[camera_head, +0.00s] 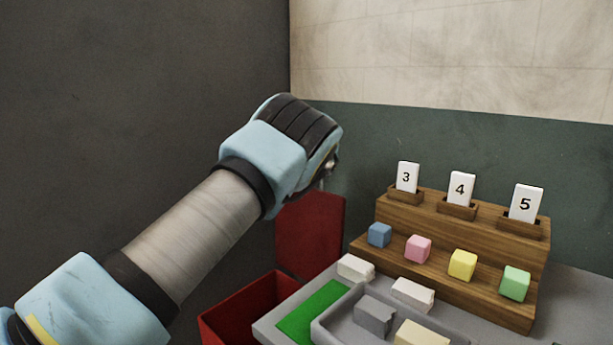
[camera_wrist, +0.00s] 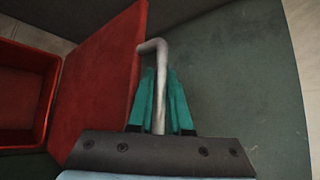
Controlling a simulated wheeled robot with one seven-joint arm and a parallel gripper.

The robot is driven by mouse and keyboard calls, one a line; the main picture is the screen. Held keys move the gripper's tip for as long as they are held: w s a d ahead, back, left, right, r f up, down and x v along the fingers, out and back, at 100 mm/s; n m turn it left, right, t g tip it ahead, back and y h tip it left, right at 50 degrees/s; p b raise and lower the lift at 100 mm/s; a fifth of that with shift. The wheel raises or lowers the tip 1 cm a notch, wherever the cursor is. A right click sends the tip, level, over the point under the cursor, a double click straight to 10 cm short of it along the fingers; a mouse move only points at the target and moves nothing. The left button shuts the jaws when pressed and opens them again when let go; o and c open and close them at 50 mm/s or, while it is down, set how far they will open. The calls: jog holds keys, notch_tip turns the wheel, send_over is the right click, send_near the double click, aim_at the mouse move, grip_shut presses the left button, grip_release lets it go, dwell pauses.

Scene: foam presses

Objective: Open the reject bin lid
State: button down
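The red reject bin (camera_head: 228,318) stands at the bottom centre of the head view, its inside partly visible. Its red lid (camera_head: 312,238) stands raised, roughly upright, at the back of the bin. In the wrist view the lid (camera_wrist: 98,75) is the red panel left of the fingers, and the open bin (camera_wrist: 22,100) is at the far left. A grey bent bar handle (camera_wrist: 153,47) reaches from the lid's edge down between the teal fingers of my gripper (camera_wrist: 161,78). The fingers are closed around the handle. In the head view my wrist hides the fingertips.
A grey worktop right of the bin holds a green pad (camera_head: 312,310), a grey tray (camera_head: 330,324) and several pale blocks. Behind it, a wooden stepped rack (camera_head: 400,215) carries coloured cubes and cards numbered 3, 4 and 5. A dark wall (camera_head: 140,90) stands at the left.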

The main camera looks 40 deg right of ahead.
jog(key=c, duration=0.8)
grip_release()
jog(key=shift+f, duration=0.1)
jog(key=shift+c, duration=0.2)
jog(key=shift+s+a, duration=0.1)
jog(key=b+v, duration=0.4)
jog(key=v, duration=0.6)
jog(key=shift+s+r, duration=0.25)
jog(key=shift+a, duration=0.1)
